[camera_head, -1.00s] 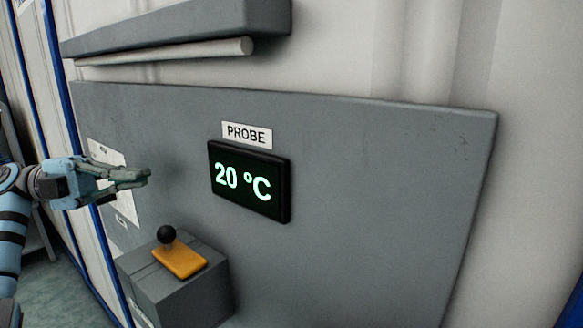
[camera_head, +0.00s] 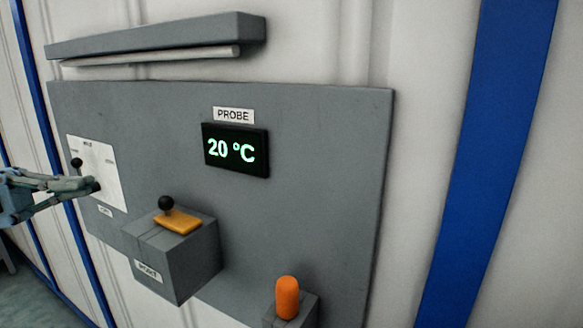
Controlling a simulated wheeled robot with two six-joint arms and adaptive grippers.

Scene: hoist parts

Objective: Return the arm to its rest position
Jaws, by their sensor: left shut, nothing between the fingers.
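My left gripper (camera_head: 92,185) comes in from the left edge, its fingers shut together and empty. It is in front of the left part of the grey panel (camera_head: 320,140) and partly covers a white plate (camera_head: 108,168). A small black knob (camera_head: 77,163) shows just above the fingers. Whether the fingers touch the plate I cannot tell. Only the hand and fingers of my left arm show. My right gripper is not in view.
A grey box (camera_head: 185,262) juts from the panel with a black-knobbed lever on an orange base (camera_head: 178,222). A display (camera_head: 236,150) reads 20 °C under a PROBE label (camera_head: 234,115). An orange cylinder (camera_head: 288,297) stands on a small block at the bottom.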

